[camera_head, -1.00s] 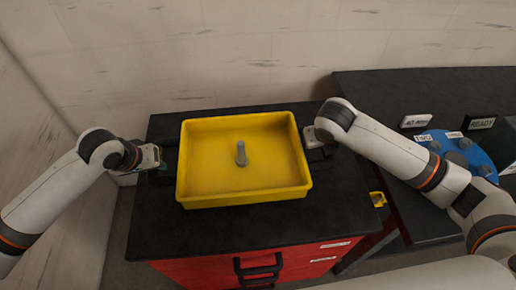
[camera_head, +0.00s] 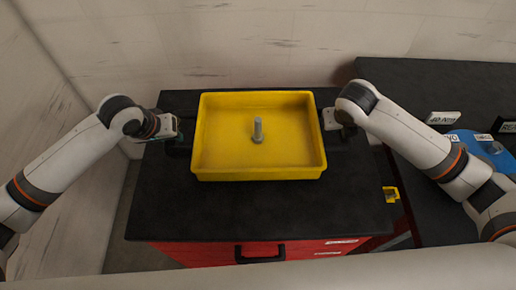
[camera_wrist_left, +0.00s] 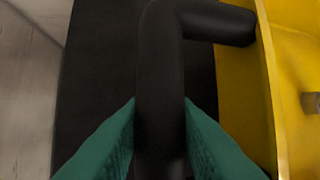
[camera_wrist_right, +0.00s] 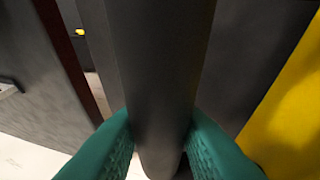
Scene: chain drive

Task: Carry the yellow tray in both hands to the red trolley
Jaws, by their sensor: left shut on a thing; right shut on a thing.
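The yellow tray (camera_head: 222,172) is level over the black top of the red trolley (camera_head: 160,215) in the head view. I cannot tell whether it touches the top. A grey bolt (camera_head: 258,131) stands upright inside the tray. My left gripper (camera_head: 180,130) is shut on the tray's black left handle, which also shows between the green fingers in the left wrist view (camera_wrist_left: 160,90). My right gripper (camera_head: 325,120) is at the tray's right side, shut on the black right handle, clear in the right wrist view (camera_wrist_right: 160,70).
A black bench (camera_head: 430,90) stands at the right, with a blue round part (camera_head: 470,143) and small label signs (camera_head: 443,117) on it. A small yellow piece (camera_head: 391,194) sits at the trolley's right side. A pale wall runs behind the trolley. The trolley top in front of the tray is clear.

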